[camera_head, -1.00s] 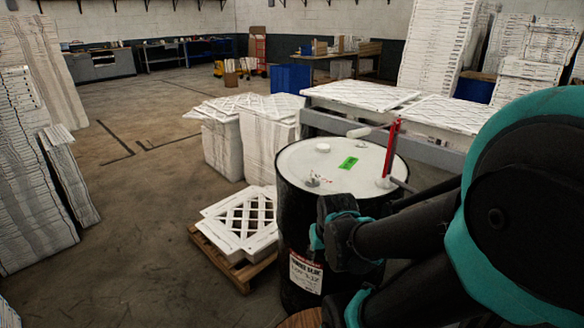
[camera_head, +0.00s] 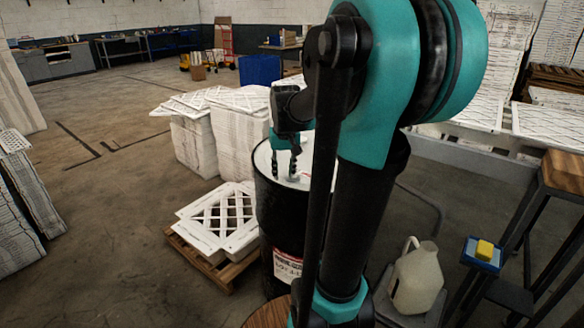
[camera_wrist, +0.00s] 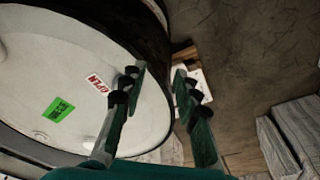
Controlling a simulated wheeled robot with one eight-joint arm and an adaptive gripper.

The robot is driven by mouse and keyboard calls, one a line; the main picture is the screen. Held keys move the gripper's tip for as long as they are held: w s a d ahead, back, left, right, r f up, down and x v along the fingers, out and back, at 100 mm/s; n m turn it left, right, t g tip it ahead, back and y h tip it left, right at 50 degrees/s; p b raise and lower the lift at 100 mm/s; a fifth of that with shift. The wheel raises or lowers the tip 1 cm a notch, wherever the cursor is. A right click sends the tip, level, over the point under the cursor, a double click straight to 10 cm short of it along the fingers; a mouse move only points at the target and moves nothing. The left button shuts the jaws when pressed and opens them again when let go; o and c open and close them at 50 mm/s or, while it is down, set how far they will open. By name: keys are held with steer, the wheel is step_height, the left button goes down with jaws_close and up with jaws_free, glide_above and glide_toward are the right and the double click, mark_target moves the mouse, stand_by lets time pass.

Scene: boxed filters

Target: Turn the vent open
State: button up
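The black drum (camera_head: 283,215) has a white lid (camera_head: 263,160). The wrist view shows the lid (camera_wrist: 75,75) from above, with a green label (camera_wrist: 58,107) and a small red-and-white label (camera_wrist: 97,84). I cannot make out the vent in either current view; my fingers and arm cover part of the lid. My gripper (camera_head: 284,168) points down over the lid's near-left part. In the wrist view, my gripper (camera_wrist: 158,78) has its fingers wide apart with nothing between them. One finger overlaps the lid by the red label; the other appears beyond the drum's edge.
A pallet (camera_head: 205,262) with white filter frames (camera_head: 225,218) sits left of the drum. Filter stacks (camera_head: 238,135) stand behind. A white jug (camera_head: 415,278), a stool (camera_head: 565,172) and a yellow block (camera_head: 485,250) are at right. The floor at left is open.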

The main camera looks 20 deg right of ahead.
steer(key=w+d+r+m+g, duration=0.1)
steer(key=w+d+r, duration=0.2)
steer(key=w+r, duration=0.25)
steer(key=w+d+r+g, duration=0.1)
steer(key=w+d+r, duration=0.25)
steer(key=r, duration=0.35)
steer(key=f, duration=1.7)
steer(key=shift+w+a+f, duration=0.1)
steer(key=shift+w+f, duration=0.15)
jaws_close()
